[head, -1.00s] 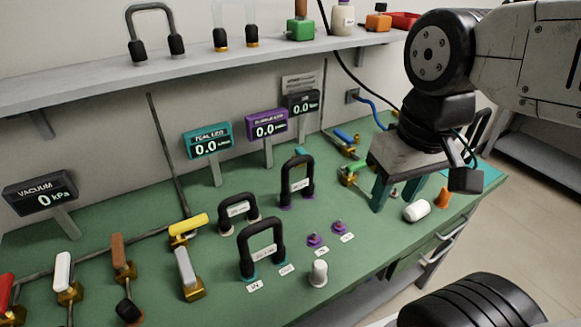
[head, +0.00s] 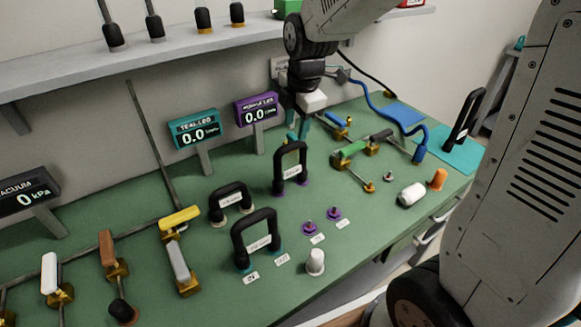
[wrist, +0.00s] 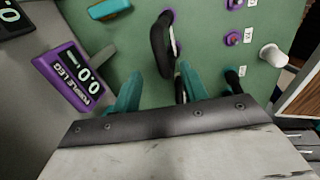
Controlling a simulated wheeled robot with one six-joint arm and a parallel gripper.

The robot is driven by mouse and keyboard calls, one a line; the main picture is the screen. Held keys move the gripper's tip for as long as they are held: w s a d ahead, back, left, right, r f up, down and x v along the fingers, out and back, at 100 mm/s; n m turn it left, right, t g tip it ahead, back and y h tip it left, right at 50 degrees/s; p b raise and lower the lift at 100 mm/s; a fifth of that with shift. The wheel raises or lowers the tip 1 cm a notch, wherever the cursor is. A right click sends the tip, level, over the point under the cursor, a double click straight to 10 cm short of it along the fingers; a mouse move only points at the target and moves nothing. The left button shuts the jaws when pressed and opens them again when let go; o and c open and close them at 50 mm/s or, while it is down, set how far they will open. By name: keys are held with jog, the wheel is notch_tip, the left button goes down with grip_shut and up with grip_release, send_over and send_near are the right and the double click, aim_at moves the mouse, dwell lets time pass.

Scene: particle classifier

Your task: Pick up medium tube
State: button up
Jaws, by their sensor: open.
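Three black U-shaped tubes stand upright on the green bench. One with purple end fittings (head: 291,160) is at the back, one with pale fittings (head: 231,196) is left of it, and one with teal fittings (head: 256,232) is in front. Their labels are too small to read, so I cannot tell which is the medium one. My gripper (head: 298,132) is open, teal fingers down, just behind and above the purple-fitted tube. In the wrist view, that tube (wrist: 162,45) lies beyond and between the fingertips (wrist: 160,78); its lower part is partly hidden by the right finger.
A purple display (head: 257,111) and a teal display (head: 194,134) stand close left of my gripper. A shelf (head: 140,68) runs along the wall above. Purple fittings (head: 333,213), a white cap (head: 315,262) and a white cylinder (head: 411,194) stand toward the front edge. Valves line the left.

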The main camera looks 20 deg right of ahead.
aim_at(294, 143)
jog(key=shift+w+f, duration=0.3)
jog(key=shift+f, duration=0.05)
jog(key=f, duration=0.5)
jog(key=w+f, duration=0.1)
jog(key=f, duration=0.1)
jog(key=shift+a+f, duration=0.1)
jog(key=shift+f, duration=0.1)
grip_shut()
